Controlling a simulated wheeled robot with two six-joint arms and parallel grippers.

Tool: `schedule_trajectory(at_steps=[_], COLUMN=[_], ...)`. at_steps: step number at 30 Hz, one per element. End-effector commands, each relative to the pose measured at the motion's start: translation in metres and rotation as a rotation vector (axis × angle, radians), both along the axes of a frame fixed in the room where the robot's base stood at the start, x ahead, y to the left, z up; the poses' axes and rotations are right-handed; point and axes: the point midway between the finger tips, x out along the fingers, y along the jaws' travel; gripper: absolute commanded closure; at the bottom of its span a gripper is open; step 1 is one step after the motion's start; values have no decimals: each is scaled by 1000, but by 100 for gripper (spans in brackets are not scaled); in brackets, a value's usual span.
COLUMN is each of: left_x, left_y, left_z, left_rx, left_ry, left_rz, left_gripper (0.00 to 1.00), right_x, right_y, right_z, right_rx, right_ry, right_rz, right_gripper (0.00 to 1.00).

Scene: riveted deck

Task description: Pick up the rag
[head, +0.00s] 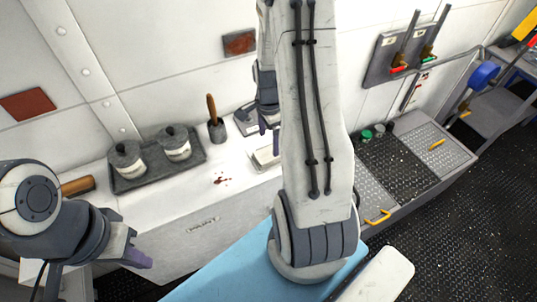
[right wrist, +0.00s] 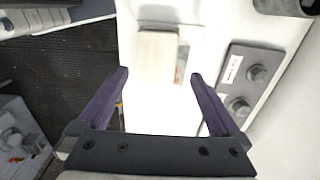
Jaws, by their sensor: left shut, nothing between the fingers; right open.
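A pale cream folded pad, which looks like the rag (head: 266,157), lies on the white worktop (head: 190,215), partly hidden behind my right arm in the head view. In the right wrist view the rag (right wrist: 157,58) lies ahead, between the lines of the two fingers. My right gripper (right wrist: 159,76) is open and empty; whether its tips touch the rag cannot be told. In the head view the right gripper (head: 269,122) points down above the worktop, mostly beside my arm. My left gripper (head: 140,260) is shut and empty at the lower left, in front of the worktop.
A grey box with knobs (right wrist: 245,80) stands right of the rag. A brush pot (head: 217,131) and a dark tray (head: 150,175) with two lidded pots stand further left. Red-brown spots (head: 222,181) mark the worktop. A metal-topped bench (head: 425,150) stands at the right.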

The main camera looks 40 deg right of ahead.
Motion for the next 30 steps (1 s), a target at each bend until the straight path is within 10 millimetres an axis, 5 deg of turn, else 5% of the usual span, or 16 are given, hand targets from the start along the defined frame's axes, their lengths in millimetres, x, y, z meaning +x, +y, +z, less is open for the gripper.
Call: schedule_trajectory(at_steps=[14,23,29,30], left_x=[0,0,0,0], left_y=[0,0,0,0], left_z=[18,18,18,18], left_rx=[0,0,0,0], left_ry=[0,0,0,0], left_rz=[1,1,1,1], left_gripper=[100,100,100,100], right_x=[-3,-2,-2,-2], right_y=[2,2,2,2], right_z=[-50,-54,-54,-54], right_rx=[1,0,0,0], right_ry=[2,-1,-1,-1], right_rz=[2,2,2,2], right_gripper=[0,0,73,78])
